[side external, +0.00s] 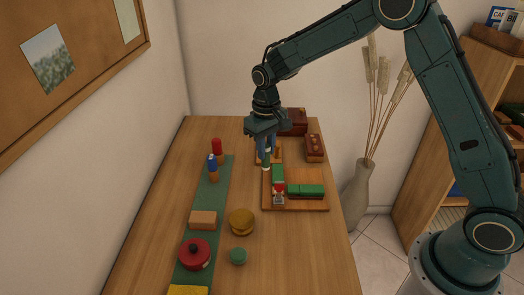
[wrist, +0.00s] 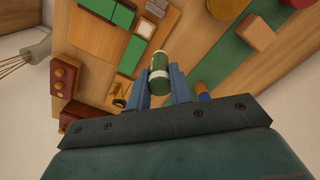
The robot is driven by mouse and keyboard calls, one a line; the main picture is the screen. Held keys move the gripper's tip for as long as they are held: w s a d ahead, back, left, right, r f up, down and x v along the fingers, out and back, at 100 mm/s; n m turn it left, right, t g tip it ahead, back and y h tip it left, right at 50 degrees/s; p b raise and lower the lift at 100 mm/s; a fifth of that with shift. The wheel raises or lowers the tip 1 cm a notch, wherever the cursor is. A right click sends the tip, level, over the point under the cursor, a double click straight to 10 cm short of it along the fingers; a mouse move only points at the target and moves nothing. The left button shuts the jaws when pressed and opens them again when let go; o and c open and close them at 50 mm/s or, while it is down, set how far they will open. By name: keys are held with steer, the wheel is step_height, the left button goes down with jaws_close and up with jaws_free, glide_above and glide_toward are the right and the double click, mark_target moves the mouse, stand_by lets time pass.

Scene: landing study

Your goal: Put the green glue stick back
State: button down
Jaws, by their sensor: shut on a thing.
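The green glue stick (wrist: 159,72) shows in the wrist view as a small green cylinder with a white band, between the fingertips of my gripper (wrist: 160,88). In the side external view my gripper (side external: 266,155) is shut on it and points down near the back left corner of a wooden tray (side external: 300,208). The glue stick (side external: 266,164) is small and partly hidden by the fingers there. I cannot tell whether its lower end touches anything. The tray also shows in the wrist view (wrist: 95,38).
Brown boxes (side external: 314,148) stand behind the tray.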

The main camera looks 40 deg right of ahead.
steer(key=w+a+r+m, duration=0.1)
steer(key=w+a+r, duration=0.8)
steer(key=a, duration=0.5)
steer(key=shift+w+r, duration=0.2)
steer(key=shift+r, duration=0.45)
step_height(320, 180, down, 16)
steer(key=shift+f, duration=2)
steer(key=shift+f, duration=0.1)
